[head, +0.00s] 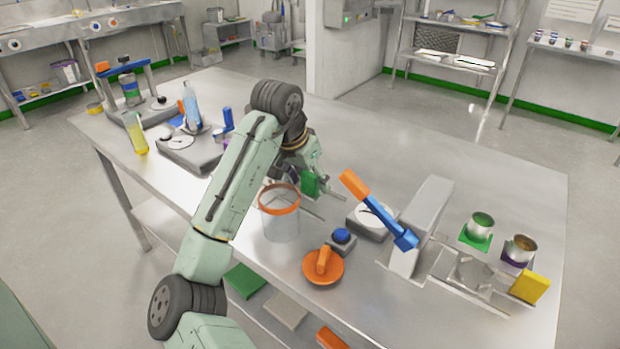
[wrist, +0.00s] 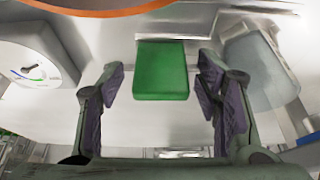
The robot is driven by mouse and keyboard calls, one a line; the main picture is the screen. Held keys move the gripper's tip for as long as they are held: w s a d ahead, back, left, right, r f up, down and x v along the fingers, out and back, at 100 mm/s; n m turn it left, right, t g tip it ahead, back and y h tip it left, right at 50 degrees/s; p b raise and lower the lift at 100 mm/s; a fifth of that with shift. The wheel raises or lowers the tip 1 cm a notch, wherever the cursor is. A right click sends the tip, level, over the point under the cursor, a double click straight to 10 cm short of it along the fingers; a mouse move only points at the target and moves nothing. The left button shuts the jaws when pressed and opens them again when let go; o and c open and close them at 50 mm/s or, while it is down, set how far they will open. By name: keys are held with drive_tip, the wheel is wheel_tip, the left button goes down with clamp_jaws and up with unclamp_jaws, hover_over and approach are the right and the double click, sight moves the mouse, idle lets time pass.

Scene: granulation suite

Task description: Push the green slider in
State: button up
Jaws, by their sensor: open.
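The green slider (wrist: 161,70) shows in the wrist view as a green block, straight ahead between my two fingers. In the head view the green block (head: 311,185) is partly covered by my wrist and fingers, behind the clear container with the orange rim. My gripper (wrist: 160,84) is open, with a dark pad on each side of the block and a gap to it on both sides. It also shows in the head view (head: 316,186), close to the block. I cannot tell whether anything touches the block. What the slider runs in is mostly hidden.
The orange-rimmed clear container (head: 280,222) stands in front of my gripper. A dial scale (head: 371,221), a blue button (head: 341,237), an orange knob (head: 323,264) and a lever with an orange handle (head: 355,186) stand to the right. The table's back right (head: 440,150) is clear.

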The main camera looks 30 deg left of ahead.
drive_tip(key=v, duration=1.1)
drive_tip(key=shift+s+r, duration=0.2)
drive_tip(key=shift+r, duration=0.15)
drive_tip(key=shift+d, duration=0.1)
drive_tip(key=shift+c, duration=0.5)
